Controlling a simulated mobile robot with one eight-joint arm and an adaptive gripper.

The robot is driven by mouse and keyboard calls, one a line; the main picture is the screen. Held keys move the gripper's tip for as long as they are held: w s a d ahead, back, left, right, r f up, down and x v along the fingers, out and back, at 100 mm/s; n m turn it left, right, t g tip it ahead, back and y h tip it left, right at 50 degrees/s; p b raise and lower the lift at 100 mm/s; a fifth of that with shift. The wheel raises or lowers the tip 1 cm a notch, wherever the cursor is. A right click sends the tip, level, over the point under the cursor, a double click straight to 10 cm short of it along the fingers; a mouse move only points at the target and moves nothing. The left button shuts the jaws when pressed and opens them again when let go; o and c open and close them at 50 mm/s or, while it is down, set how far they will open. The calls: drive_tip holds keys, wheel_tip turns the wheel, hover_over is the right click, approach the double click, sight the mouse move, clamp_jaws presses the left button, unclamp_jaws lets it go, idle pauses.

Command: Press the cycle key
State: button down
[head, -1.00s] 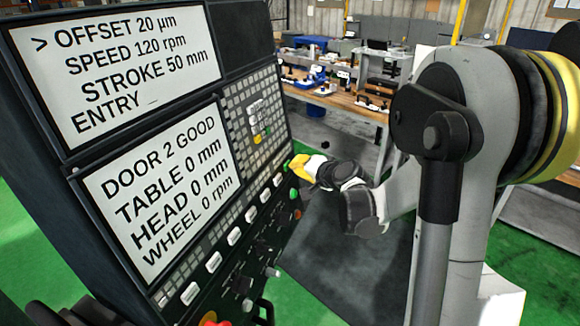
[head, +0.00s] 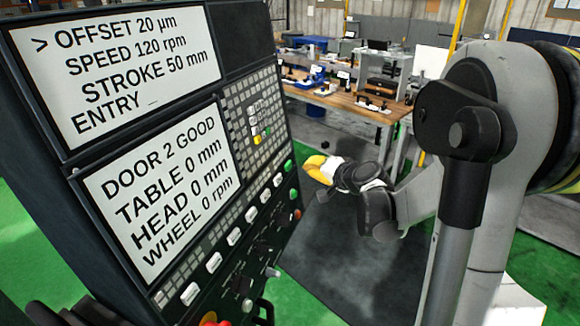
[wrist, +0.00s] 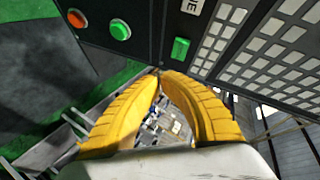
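The control panel (head: 70,190) stands tilted on the left in the head view. A green rectangular key (head: 289,165) sits at the right end of its row of pale keys; it also shows in the wrist view (wrist: 181,48). I cannot read a cycle label on any key. A round green button (head: 293,194) and an orange-red button (head: 297,214) sit below it. My gripper (head: 308,163) is shut and empty, with yellow fingers, to the right of the panel and apart from it. In the wrist view the fingertips (wrist: 159,73) meet just below the green key.
Two screens show text: the upper (head: 120,60) reads offset, speed, stroke and entry; the lower (head: 155,190) reads door, table, head and wheel. A keypad (head: 255,105) is right of them. A wooden workbench (head: 350,102) stands behind. Floor between is clear.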

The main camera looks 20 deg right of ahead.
drive_tip(key=shift+s+d+r, duration=0.2)
drive_tip(key=shift+s+d, duration=0.55)
drive_tip(key=shift+s, duration=0.05)
drive_tip(key=s+a+f+n+g+b, duration=0.2)
drive_tip(key=s+a+f+n+b, duration=0.15)
drive_tip(key=s+a+b, duration=0.35)
drive_tip(key=s+a+f+n+g+b, duration=0.2)
drive_tip(key=s+a+f+b, duration=0.15)
drive_tip(key=a, duration=0.55)
drive_tip(key=s+a+f+n+g+b, duration=0.1)
drive_tip(key=s+a+f+n+b, duration=0.1)
drive_tip(key=s, duration=0.6)
drive_tip(key=s+a+f+n+g+h+b, duration=0.1)
drive_tip(key=s+a+f+n+b, duration=0.1)
drive_tip(key=s+f, duration=0.5)
drive_tip(key=shift+s+a+f+n+b, duration=0.2)
drive_tip(key=shift+s+n+b, duration=0.25)
drive_tip(key=shift+b, duration=0.65)
